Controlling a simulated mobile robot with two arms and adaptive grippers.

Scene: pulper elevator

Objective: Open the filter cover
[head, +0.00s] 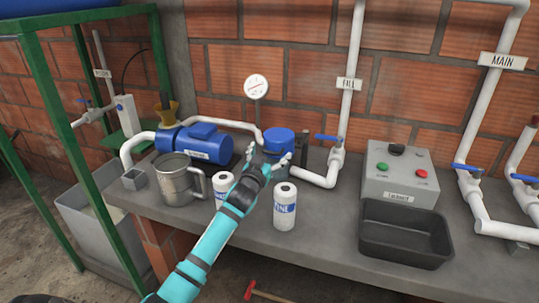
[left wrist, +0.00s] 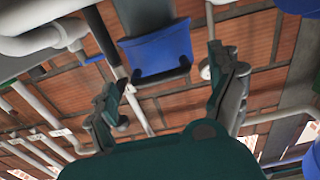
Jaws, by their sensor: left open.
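The filter cover is a blue round cap (head: 279,138) on a housing on the counter, between the blue pump and the white pipe on the right. In the left wrist view, a blue piece (left wrist: 155,50) on a grey body, apparently this cover, shows beyond and between the fingertips. My left gripper (head: 268,158) is open and empty, just in front of the cover and partly hiding its housing. In the left wrist view its fingers (left wrist: 168,80) are spread wide. I cannot tell whether they touch the cover. My right gripper is not in view.
Two white bottles (head: 285,207) stand near the left arm, with a metal jug (head: 176,181) to the left. The blue pump (head: 200,145) is left of the cover. A grey control box (head: 399,176) and black tray (head: 404,236) stand to the right.

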